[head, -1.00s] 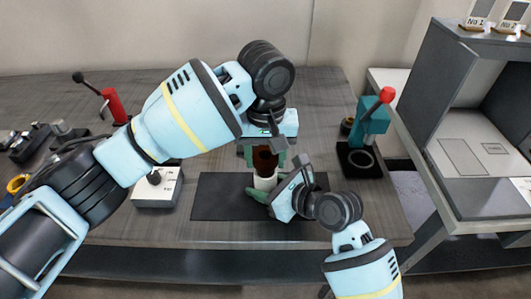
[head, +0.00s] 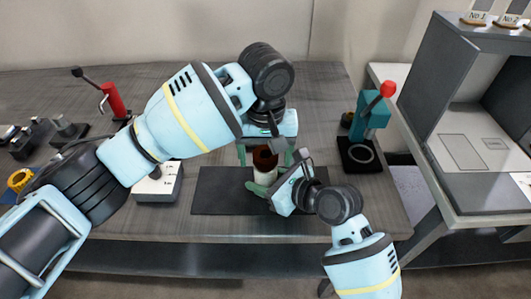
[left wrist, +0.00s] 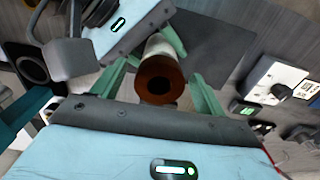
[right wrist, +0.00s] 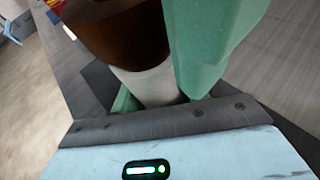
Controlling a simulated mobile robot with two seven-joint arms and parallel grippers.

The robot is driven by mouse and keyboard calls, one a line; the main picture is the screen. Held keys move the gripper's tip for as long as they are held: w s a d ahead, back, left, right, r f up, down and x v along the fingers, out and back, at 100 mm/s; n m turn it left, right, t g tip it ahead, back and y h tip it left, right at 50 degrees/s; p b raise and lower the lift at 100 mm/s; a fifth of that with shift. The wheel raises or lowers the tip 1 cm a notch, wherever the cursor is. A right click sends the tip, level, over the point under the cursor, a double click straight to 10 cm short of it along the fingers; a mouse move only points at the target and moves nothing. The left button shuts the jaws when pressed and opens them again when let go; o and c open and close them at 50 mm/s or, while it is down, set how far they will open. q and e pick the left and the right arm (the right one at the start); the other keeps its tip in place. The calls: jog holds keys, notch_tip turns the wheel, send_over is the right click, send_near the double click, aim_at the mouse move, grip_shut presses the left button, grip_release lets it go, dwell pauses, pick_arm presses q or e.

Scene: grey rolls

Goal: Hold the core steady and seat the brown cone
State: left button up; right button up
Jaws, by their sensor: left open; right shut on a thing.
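The brown cone (head: 265,159) sits on top of the pale core (head: 266,176), over the dark mat (head: 218,190). In the left wrist view the cone (left wrist: 159,85) shows its dark central hole. My left gripper (head: 265,154) is above the cone, open, with one green finger on each side and apart from it. My right gripper (head: 264,184) is shut on the core from the right, low down. In the right wrist view the core (right wrist: 147,82) stands between the green fingers, with the cone (right wrist: 118,32) above it. How deep the cone sits on the core is hidden.
A teal press with a red knob (head: 371,118) stands to the right. A white control box (head: 158,184) is left of the mat. A red tool (head: 113,99) and black fixtures (head: 66,131) are at far left. A grey cabinet (head: 450,120) stands at right.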

pick_arm(q)
notch_tip(320, 180, up, 12)
dwell(0.6)
dwell(0.7)
pick_arm(e)
jog(key=o, duration=1.1)
jog(key=shift+c, duration=0.2)
jog(key=shift+d, duration=0.1)
jog(key=v, duration=1.2)
jog(key=shift+s+f, duration=0.1)
